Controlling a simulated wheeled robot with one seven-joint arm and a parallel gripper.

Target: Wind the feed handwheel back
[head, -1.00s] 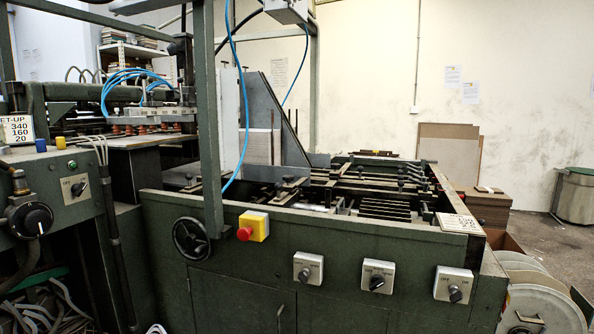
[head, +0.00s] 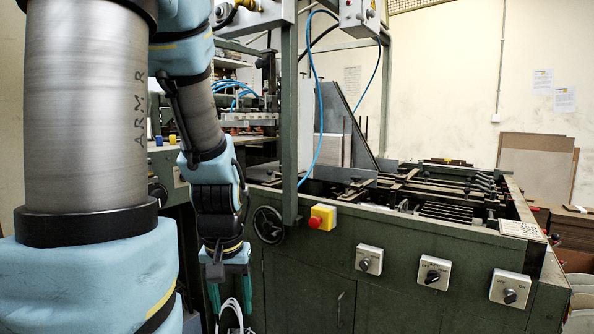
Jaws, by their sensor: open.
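The feed handwheel (head: 268,225) is a dark spoked wheel on the green front panel of the machine, left of the red and yellow emergency stop. The handwheel is clear of my arm in this view. How far the gripper stands in front of the panel is hard to tell.
The emergency stop (head: 322,217) and a green upright post (head: 289,120) stand close to the wheel. Several switch boxes, such as this one (head: 369,259), stick out along the panel. My arm hides much of the left side.

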